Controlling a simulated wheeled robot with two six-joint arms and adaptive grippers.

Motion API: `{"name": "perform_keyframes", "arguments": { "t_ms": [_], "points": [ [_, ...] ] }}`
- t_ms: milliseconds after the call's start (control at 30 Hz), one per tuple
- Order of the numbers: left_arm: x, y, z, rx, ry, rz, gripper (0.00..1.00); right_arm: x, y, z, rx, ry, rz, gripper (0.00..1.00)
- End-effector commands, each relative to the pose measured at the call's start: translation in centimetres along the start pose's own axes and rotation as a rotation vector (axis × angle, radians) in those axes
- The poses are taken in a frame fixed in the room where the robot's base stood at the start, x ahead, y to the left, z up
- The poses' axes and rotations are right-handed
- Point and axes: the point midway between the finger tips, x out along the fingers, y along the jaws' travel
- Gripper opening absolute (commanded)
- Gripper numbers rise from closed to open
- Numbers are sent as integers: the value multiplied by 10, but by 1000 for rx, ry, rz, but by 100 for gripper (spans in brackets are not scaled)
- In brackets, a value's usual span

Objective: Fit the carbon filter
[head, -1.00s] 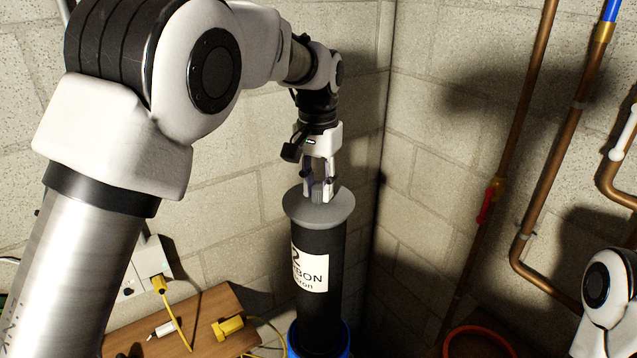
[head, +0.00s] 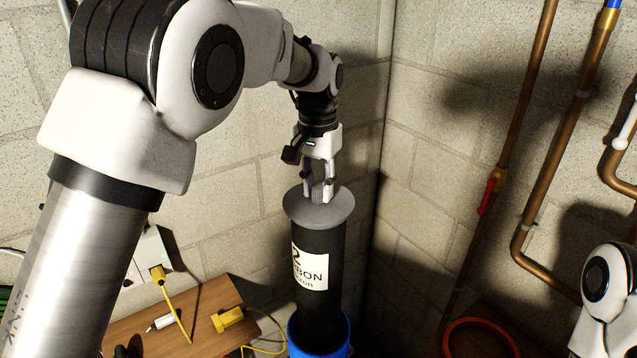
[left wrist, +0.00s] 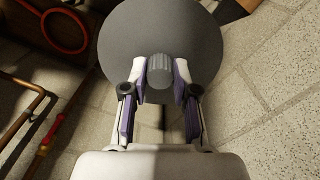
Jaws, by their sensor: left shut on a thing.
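The carbon filter (head: 318,262) is a tall black cylinder with a white label and a wide grey cap (head: 335,208). It stands upright, its lower end inside a blue rim (head: 343,338) at the bottom of the head view. How deep it sits is hidden. My left gripper (head: 321,192) points down over the cap and is shut on the cap's small ribbed grey knob. In the left wrist view the two fingers hold the knob (left wrist: 160,72) from both sides, above the round cap (left wrist: 205,40). My right gripper is out of view.
A wooden board (head: 205,300) with yellow and white plugs and a yellow cable is left of the filter. Copper pipes (head: 560,140) with a red-handled valve (head: 487,194) run along the right wall. A red ring (head: 480,323) lies at lower right. Block walls meet closely behind the filter.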

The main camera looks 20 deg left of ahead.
Motion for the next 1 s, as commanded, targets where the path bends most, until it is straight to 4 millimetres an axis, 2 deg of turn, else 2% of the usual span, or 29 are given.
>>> {"name": "perform_keyframes", "arguments": {
  "t_ms": [1000],
  "points": [
    [25,0,-1,0,3,0,0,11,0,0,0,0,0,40]
  ]
}}
